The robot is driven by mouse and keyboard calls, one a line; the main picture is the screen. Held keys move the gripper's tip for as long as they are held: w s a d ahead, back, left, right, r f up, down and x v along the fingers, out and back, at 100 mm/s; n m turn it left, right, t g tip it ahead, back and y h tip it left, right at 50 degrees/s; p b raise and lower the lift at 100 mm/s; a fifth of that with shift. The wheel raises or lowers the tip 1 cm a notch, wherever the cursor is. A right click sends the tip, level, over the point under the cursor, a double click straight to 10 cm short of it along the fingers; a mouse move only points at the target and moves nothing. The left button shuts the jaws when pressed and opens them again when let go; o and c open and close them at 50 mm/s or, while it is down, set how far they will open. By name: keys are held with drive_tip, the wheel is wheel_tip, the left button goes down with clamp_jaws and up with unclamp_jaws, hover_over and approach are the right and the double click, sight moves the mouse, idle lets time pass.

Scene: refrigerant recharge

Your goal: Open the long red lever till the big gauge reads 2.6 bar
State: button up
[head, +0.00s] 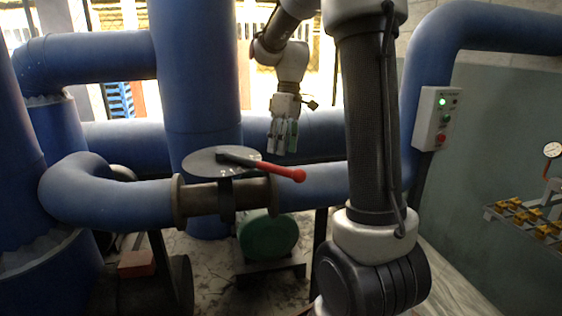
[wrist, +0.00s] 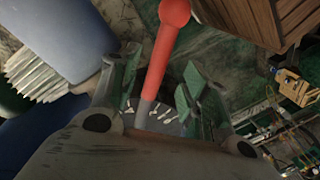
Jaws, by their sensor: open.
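The long red lever (head: 275,170) lies over a grey round plate (head: 200,162) on the blue pipe in the head view, its ball end pointing right. My gripper (head: 283,150) is open and points down above the lever's outer part. In the wrist view the red lever (wrist: 163,50) appears between the two green-padded fingers of my gripper (wrist: 160,78). I see no contact, and cannot tell how far the fingers are from the lever. A white-faced gauge (head: 552,150) shows at the right edge of the head view; its reading is too small to tell.
Thick blue pipes (head: 195,80) stand behind and beside the lever. A control box (head: 436,118) with a lit green light and a red button is on the right. A rack (head: 520,218) with several yellow fittings is at the far right. A green motor-like body (head: 268,236) sits below the pipe.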

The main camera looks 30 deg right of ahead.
drive_tip(key=r, duration=0.3)
drive_tip(key=d+r, duration=0.1)
drive_tip(key=r, duration=0.1)
drive_tip(key=shift+w+r, duration=0.25)
drive_tip(key=shift+r, duration=0.05)
drive_tip(key=s+a+f+m+t+h, duration=0.1)
drive_tip(key=s+a+m+t, duration=0.1)
drive_tip(key=s, duration=0.9)
drive_tip(key=s+a+f+m+t+h, duration=0.1)
drive_tip(key=s+a+f+m+t, duration=0.1)
drive_tip(key=s, duration=0.9)
drive_tip(key=shift+a+f+m+t, duration=0.25)
drive_tip(key=shift+a+m+t, duration=0.15)
drive_tip(key=shift+m+t, duration=0.3)
idle(1.2)
